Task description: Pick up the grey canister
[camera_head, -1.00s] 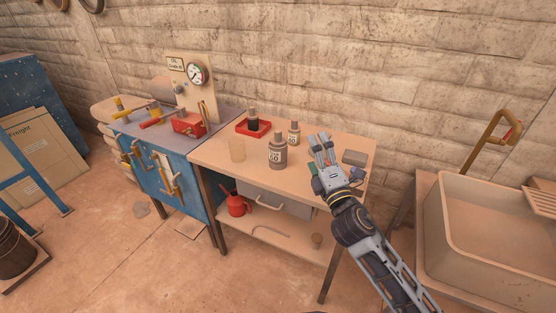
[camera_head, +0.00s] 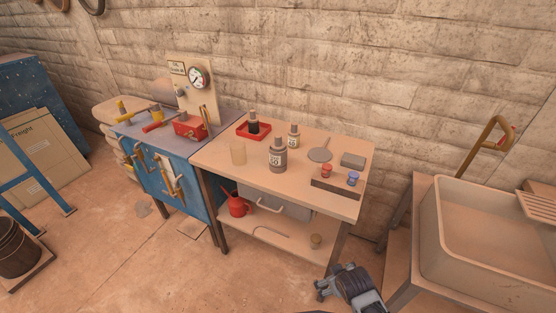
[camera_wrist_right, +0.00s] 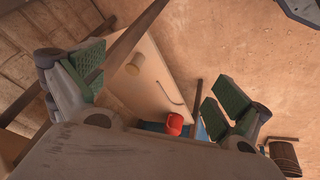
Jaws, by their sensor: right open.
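A small grey-tan cylinder, which may be the canister, stands on the lower shelf near its right end (camera_head: 316,241); its colour is hard to tell in this light. It also shows in the right wrist view (camera_wrist_right: 133,64), between the fingers and beyond them. My right gripper (camera_head: 325,283) is low in front of the table's right leg, apart from the cylinder. In the wrist view its green-padded fingers (camera_wrist_right: 155,85) are open and empty. Grey bottles stand on the tabletop, a larger one (camera_head: 278,157) and a smaller one (camera_head: 294,137). My left gripper is out of view.
The table (camera_head: 215,160) has legs and a top edge around the shelf (camera_head: 262,232). A grey drawer (camera_head: 265,198) hangs above. A big basin (camera_head: 480,240) stands right. Floor in front is clear.

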